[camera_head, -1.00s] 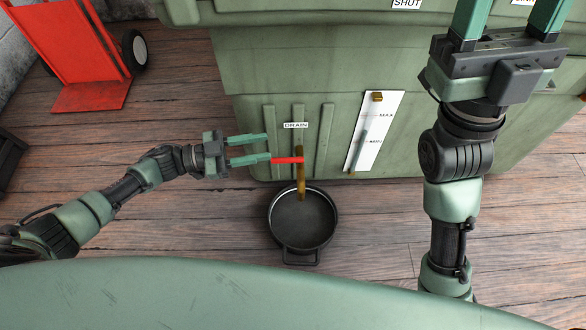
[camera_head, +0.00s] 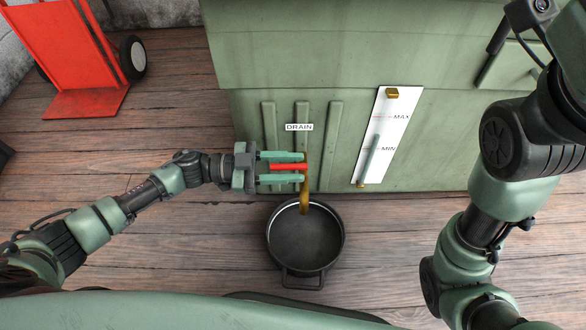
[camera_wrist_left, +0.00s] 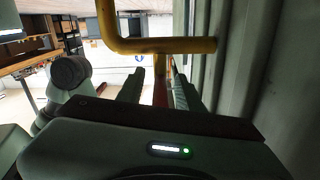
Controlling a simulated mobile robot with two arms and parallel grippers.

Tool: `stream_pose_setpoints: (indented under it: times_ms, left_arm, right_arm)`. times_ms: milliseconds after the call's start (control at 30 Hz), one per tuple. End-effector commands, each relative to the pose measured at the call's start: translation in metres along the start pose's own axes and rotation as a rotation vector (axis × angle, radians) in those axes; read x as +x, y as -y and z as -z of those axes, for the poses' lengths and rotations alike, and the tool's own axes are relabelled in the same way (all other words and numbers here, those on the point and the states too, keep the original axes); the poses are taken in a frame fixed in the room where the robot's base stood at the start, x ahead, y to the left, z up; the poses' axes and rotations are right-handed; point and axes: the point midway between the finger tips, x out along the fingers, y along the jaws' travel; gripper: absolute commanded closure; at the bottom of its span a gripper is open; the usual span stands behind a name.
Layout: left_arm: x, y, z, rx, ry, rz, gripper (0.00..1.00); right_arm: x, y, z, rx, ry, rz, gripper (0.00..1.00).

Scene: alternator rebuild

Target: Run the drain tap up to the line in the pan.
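The drain tap has a red lever (camera_head: 287,166) and a brass spout (camera_head: 308,203) on the green tank, under the DRAIN label (camera_head: 299,127). My left gripper (camera_head: 304,167) is open, with one finger on each side of the lever and gaps visible. In the left wrist view, the red lever (camera_wrist_left: 161,92) shows between the fingers, below the yellow-brass pipe (camera_wrist_left: 165,45). The dark round pan (camera_head: 305,270) stands on the floor under the spout. I cannot make out a line or liquid in it. My right gripper is out of view.
A white sight gauge (camera_head: 396,130) with MAX and MIN marks is on the tank right of the tap. A red hand truck (camera_head: 75,50) stands at upper left. My right arm fills the right side. Wooden floor around the pan is clear.

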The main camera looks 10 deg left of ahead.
Motion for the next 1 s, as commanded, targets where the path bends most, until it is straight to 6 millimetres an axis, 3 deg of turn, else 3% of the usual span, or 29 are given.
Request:
stream_pose_setpoints:
  times_ms: [333,467,1000]
  left_arm:
    - [0.0055,0.0007,0.0006,0.0,0.0,0.002,0.64]
    - [0.0054,0.0008,0.0005,0.0,0.0,0.002,1.0]
    - [0.0048,0.0025,0.0004,0.003,0.002,0.006,1.0]
  right_arm:
    - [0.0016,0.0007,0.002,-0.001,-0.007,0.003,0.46]
    - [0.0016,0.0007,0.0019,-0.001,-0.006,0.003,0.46]
    - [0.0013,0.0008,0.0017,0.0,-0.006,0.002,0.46]
